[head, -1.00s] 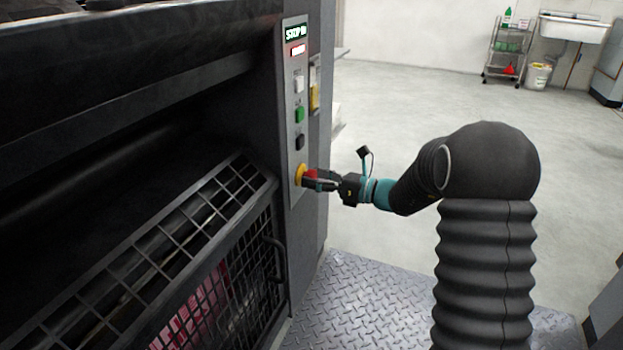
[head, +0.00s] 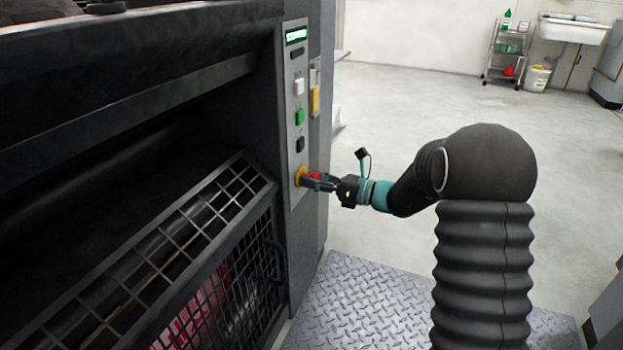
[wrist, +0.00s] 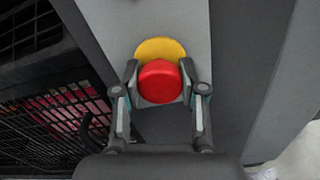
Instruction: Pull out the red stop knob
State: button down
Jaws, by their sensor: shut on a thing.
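The red stop knob (wrist: 160,83) sits in front of a round yellow collar (wrist: 160,49) on the grey control panel (head: 297,160). In the head view the red knob (head: 314,178) shows only partly, between my fingers. My gripper (wrist: 160,88) is shut on the knob, with one finger on each side of it. In the head view my gripper (head: 314,181) reaches the panel from the right, just below the buttons. The display (head: 296,36) at the top of the panel shows faint text that I cannot read.
White (head: 299,87), green (head: 300,117) and black (head: 300,144) buttons line the panel above the knob. A mesh guard (head: 215,205) with a handle is at the lower left. Diamond-plate flooring (head: 350,300) lies below my arm. Open floor is to the right.

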jog(key=shift+s+d+f, duration=0.1)
jog(key=shift+s+d, duration=0.1)
jog(key=shift+d, duration=0.25)
jog(key=c, duration=0.7)
grip_release()
jog(key=shift+d, duration=0.2)
jog(key=shift+o, duration=0.4)
jog(key=shift+a, duration=0.1)
jog(key=v, duration=1.2)
